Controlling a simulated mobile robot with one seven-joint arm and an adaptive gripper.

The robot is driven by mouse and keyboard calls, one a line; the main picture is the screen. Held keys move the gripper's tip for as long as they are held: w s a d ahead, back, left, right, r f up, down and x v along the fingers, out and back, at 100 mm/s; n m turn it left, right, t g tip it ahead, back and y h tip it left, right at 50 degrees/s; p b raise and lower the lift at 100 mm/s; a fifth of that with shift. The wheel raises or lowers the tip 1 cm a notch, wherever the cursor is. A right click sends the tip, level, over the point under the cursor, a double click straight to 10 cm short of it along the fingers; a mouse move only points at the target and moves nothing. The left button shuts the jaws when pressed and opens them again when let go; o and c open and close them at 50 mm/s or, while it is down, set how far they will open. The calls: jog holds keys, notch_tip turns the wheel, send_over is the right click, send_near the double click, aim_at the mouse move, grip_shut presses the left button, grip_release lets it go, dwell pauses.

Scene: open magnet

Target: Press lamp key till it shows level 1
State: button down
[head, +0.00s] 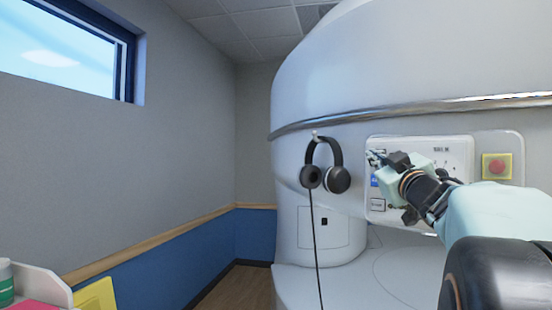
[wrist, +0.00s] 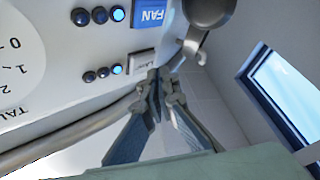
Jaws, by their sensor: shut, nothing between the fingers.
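The control panel (head: 458,160) is on the white magnet housing, at the right of the head view. In the wrist view it appears turned over. The pale lamp key (wrist: 142,62) there sits beside the blue FAN key (wrist: 149,14); its lettering is too blurred to read fully. Beside the lamp key is a row of three small lights; the one nearest the key (wrist: 117,69) glows bright blue and the other two are dark. My gripper (wrist: 156,76) is shut and empty, its tips at the lamp key's edge. I cannot tell whether they touch it.
Black headphones (head: 338,180) hang left of the panel with a cord hanging down. A red button on a yellow square (head: 497,167) is right of the panel. A numbered dial (wrist: 18,65) shows in the wrist view. The floor at left is clear.

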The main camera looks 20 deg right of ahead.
jog(key=shift+s+a+r+b, duration=0.1)
jog(key=shift+s+a+b, duration=0.1)
jog(key=shift+s+a, duration=0.4)
jog(key=shift+s+a+b, duration=0.2)
jog(key=shift+s+a, duration=0.15)
jog(key=shift+a, duration=0.5)
jog(key=shift+s+a+r+b, duration=0.1)
jog(key=shift+s+a+b, duration=0.1)
jog(key=shift+s+a, duration=0.4)
jog(key=shift+w, duration=0.15)
